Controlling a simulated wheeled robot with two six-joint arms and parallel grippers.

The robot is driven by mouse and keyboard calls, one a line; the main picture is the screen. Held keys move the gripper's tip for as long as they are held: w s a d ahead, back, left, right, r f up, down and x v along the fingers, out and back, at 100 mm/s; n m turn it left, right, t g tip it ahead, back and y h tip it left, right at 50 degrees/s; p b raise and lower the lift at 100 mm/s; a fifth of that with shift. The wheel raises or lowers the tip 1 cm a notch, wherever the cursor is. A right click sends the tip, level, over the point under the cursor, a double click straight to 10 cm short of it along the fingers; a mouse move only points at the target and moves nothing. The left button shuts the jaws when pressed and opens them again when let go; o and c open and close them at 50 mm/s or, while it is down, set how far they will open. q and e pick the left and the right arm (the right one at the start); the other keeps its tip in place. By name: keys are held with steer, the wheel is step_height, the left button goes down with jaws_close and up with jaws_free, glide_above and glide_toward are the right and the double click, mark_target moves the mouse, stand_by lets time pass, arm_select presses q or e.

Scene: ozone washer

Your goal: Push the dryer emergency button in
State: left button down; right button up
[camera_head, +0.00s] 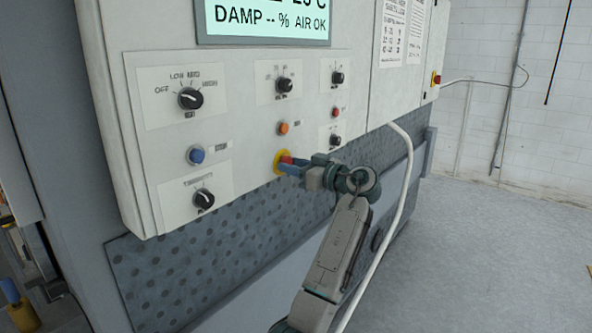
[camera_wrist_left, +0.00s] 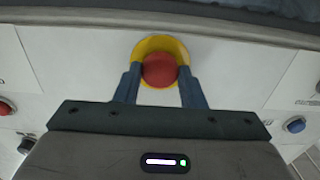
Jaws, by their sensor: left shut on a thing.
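The emergency button is a red mushroom head (camera_head: 286,159) on a yellow base (camera_head: 279,163), low in the middle of the white control panel. My left gripper (camera_head: 290,168) is at it, with its blue fingers against the panel side. In the left wrist view the red head (camera_wrist_left: 160,70) sits between the two fingertips of my left gripper (camera_wrist_left: 158,72), one finger on each side. The yellow base (camera_wrist_left: 160,43) shows around it. The gripper is shut on the red head. How deep the head sits cannot be told. My right gripper is not in view.
The panel has a blue button (camera_head: 196,155), an orange button (camera_head: 283,128), a small red button (camera_head: 335,112) and several black knobs. A display (camera_head: 264,20) is above. Another red-and-yellow button (camera_head: 436,79) is on the right side. A white hose (camera_head: 408,180) hangs behind my arm.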

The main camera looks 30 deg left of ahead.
arm_select(q)
steer(key=c, duration=1.3)
jaws_free()
steer(key=shift+r, duration=0.1)
steer(key=o, duration=0.4)
steer(key=shift+a, duration=0.25)
steer(key=d+b, duration=0.4)
steer(key=d, duration=0.6)
steer(key=shift+s+d, duration=0.4)
